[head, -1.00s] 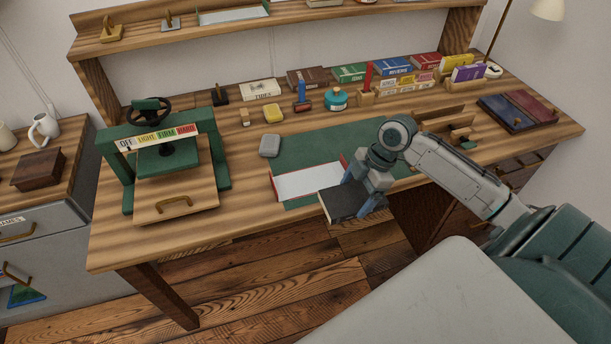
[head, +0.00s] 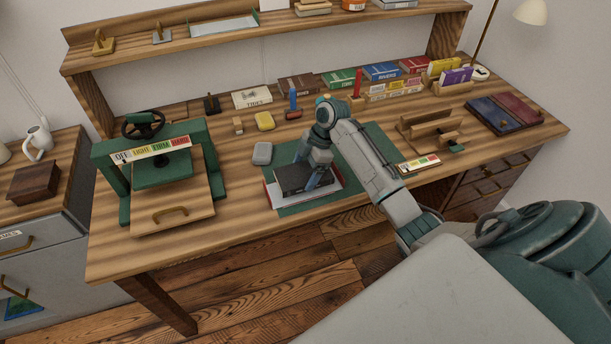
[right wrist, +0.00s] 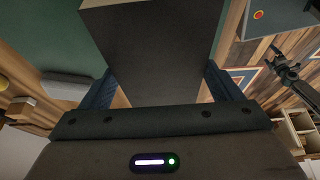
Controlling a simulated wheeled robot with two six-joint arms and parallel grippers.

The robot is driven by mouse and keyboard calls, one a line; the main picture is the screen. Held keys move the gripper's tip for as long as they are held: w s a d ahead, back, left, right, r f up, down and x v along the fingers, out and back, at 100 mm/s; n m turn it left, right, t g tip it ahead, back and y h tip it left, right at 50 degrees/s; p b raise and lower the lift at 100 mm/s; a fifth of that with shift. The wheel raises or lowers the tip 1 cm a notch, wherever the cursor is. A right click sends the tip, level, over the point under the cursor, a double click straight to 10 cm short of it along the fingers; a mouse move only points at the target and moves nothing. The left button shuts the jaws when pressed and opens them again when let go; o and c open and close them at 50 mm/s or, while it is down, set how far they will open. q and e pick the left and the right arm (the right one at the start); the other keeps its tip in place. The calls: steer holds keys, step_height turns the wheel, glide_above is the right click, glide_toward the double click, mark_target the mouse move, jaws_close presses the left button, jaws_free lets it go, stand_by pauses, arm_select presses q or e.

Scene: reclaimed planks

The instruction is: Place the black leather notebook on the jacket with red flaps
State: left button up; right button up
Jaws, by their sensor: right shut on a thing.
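My right gripper (head: 318,174) is shut on the black notebook (head: 291,179). In the head view the notebook is over the white jacket with red flaps (head: 336,187), covering most of it. I cannot tell whether the notebook touches the jacket. In the right wrist view the dark notebook (right wrist: 150,50) spans the space between the two blue fingers. My left gripper is not in view.
The jacket lies on a green mat (head: 360,150). A green press (head: 160,165) stands left. A grey block (head: 262,153) and yellow block (head: 265,121) lie behind the jacket. A wooden stand (head: 430,130) is right, and a row of books (head: 380,72) stands behind.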

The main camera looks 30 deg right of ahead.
mark_target(309, 172)
step_height(309, 172, down, 3)
steer(key=shift+s+f+p, duration=0.1)
steer(key=shift+p, duration=0.45)
steer(key=shift+f, duration=0.1)
steer(key=shift+f, duration=0.1)
steer(key=o, duration=0.9)
steer(key=shift+o, duration=0.2)
steer(key=b+v, duration=0.2)
steer(key=v, duration=0.9)
steer(key=shift+d+b, duration=0.1)
steer(key=shift+b, duration=0.3)
steer(key=shift+s+d+r, duration=0.1)
steer(key=shift+d+r, duration=0.1)
steer(key=shift+r, duration=0.45)
